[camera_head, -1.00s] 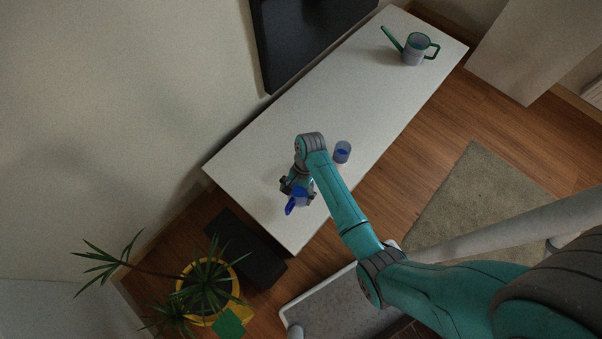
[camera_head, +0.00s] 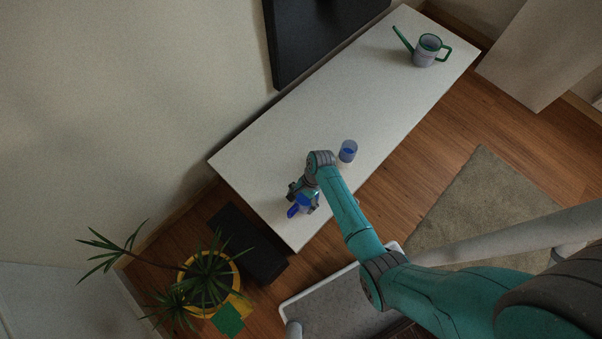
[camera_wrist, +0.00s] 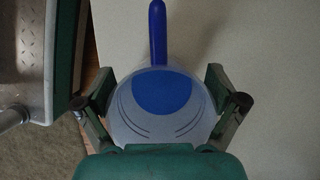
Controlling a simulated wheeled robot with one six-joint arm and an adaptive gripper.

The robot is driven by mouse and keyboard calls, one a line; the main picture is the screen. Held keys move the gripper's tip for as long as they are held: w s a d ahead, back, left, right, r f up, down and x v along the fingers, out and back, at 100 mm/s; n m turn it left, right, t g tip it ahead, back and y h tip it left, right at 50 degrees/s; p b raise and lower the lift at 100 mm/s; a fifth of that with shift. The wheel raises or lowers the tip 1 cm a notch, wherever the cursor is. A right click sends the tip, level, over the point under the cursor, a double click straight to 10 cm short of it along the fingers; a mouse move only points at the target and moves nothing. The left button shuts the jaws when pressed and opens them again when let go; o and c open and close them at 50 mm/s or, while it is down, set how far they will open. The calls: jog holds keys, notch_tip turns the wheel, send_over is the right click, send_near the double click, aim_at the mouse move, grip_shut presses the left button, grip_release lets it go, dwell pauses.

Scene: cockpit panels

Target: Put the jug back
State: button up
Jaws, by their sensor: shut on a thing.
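The jug (camera_head: 302,204) is a translucent vessel with blue inside and a blue handle. It is near the left end of the long white table (camera_head: 270,140). My gripper (camera_head: 304,193) is shut on it. In the wrist view the jug (camera_wrist: 158,92) sits between the two fingers (camera_wrist: 158,88), one on each side, with its handle pointing to the top of the picture. My gripper partly covers the jug in the head view. I cannot tell whether its base touches the table.
A blue-tinted glass (camera_head: 347,151) stands close by on the table, right of my gripper. A watering can (camera_head: 426,50) stands at the far right end. A dark screen (camera_head: 315,35) is behind the table. A potted plant (camera_head: 208,285) and a black box (camera_head: 248,243) are lower left.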

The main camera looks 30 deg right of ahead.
jog(key=shift+f, duration=0.4)
jog(key=o, duration=1.3)
jog(key=shift+f, duration=0.15)
jog(key=shift+c, duration=0.2)
jog(key=v, duration=1.2)
